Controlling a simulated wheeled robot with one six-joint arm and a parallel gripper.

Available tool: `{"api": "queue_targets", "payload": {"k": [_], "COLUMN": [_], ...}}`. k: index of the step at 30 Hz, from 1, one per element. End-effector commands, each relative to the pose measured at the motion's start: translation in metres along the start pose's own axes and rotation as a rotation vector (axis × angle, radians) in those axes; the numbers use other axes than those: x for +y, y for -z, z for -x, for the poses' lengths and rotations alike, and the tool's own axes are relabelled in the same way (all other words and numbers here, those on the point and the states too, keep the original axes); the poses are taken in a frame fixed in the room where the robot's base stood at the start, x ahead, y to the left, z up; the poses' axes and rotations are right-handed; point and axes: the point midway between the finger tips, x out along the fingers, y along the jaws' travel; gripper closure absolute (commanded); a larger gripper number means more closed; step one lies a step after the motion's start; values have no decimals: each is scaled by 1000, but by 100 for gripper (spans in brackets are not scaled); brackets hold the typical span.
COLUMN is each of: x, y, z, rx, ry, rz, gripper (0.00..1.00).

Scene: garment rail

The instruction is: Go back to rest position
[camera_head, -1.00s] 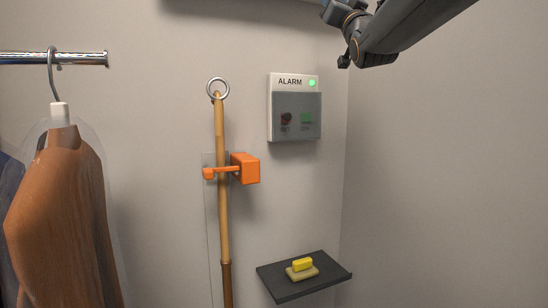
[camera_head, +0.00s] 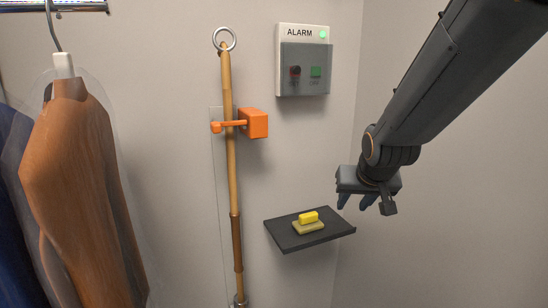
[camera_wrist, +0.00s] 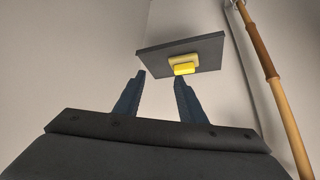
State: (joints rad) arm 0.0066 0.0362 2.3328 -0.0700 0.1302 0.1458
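My gripper (camera_head: 357,203) hangs at the right of the head view, in front of and to the right of the dark shelf. In the wrist view my gripper (camera_wrist: 159,80) shows two blue-grey fingers apart with nothing between them. It is open and empty. My arm reaches down to it from the upper right.
A dark shelf (camera_head: 283,238) carries a yellow block (camera_head: 308,217) on a duller pad. An alarm box (camera_head: 304,88) with a green light hangs above. A bamboo pole (camera_head: 230,170) stands in an orange holder (camera_head: 254,123). A brown garment (camera_head: 75,185) hangs left from a rail (camera_head: 80,6).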

Motion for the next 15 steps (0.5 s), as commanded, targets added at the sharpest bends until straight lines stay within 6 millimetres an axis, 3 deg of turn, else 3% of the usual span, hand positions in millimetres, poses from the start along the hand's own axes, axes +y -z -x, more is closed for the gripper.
{"api": "queue_targets", "payload": {"k": [1,3,7,9,12,15], "x": [2,5,9,10,12,13], "y": [-35,-82,-157,-187,-215,-228], "z": [-2,-2,8,15,23,27], "rx": [-81,-195,-378,-454,-526,-561], "ry": [-6,-11,-14,-13,-11,-9], "rz": [12,29,59,70,82,88], "gripper": [63,63,63,63,63,63]}}
